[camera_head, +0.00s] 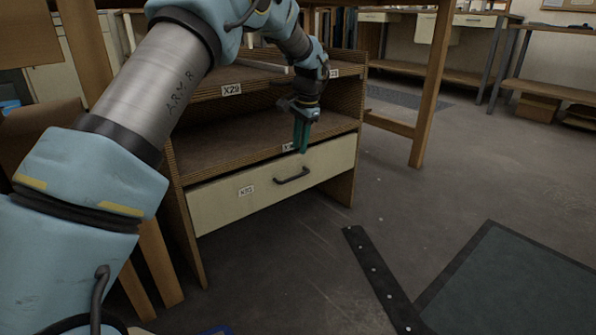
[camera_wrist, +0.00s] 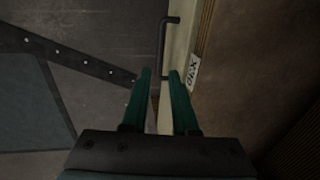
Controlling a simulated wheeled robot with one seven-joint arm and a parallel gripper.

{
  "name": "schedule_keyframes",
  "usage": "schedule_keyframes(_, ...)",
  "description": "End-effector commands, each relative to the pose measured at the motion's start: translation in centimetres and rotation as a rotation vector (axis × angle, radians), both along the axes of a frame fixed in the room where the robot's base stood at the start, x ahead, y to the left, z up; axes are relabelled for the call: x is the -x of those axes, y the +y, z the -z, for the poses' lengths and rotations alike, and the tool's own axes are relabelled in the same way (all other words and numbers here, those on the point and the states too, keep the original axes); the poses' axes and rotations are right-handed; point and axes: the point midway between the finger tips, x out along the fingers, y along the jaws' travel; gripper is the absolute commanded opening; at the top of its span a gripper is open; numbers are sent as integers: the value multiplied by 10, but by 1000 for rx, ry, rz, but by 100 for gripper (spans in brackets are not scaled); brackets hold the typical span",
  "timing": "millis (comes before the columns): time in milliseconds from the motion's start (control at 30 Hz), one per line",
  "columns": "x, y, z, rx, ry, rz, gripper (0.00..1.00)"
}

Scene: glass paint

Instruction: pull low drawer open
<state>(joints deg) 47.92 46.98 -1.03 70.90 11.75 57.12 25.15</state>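The low drawer (camera_head: 235,205) is a cream front with a dark bar handle (camera_head: 292,175), at the bottom of a wooden shelf unit. Its front looks nearly flush with the unit. In the wrist view the handle (camera_wrist: 166,48) lies beyond the fingertips, along the thin cream edge of the drawer (camera_wrist: 181,55). My gripper (camera_head: 302,150) has green fingers pointing down, just above the handle in the head view. In the wrist view the fingers (camera_wrist: 160,75) are apart with nothing between them, and the handle is clear of them.
The shelf unit (camera_head: 345,125) has open shelves with labels above the drawer. A wooden table leg (camera_head: 432,90) stands to its right. Bare floor lies before the drawer, with a dark perforated strip (camera_head: 378,275) and a green-grey mat (camera_head: 515,285) farther right.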

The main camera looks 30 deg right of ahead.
Motion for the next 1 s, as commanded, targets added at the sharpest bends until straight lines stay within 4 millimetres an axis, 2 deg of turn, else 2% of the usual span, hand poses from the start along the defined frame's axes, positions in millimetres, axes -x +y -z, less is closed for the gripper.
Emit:
schedule_keyframes(533, -16, 4, 90, -1, 0, -2, 27)
schedule_keyframes(700, -19, 4, 101, 0, -1, -2, 27)
schedule_keyframes(933, -19, 4, 100, 0, 0, -2, 27)
schedule_keyframes(1000, -19, 4, 100, 0, 0, -2, 20)
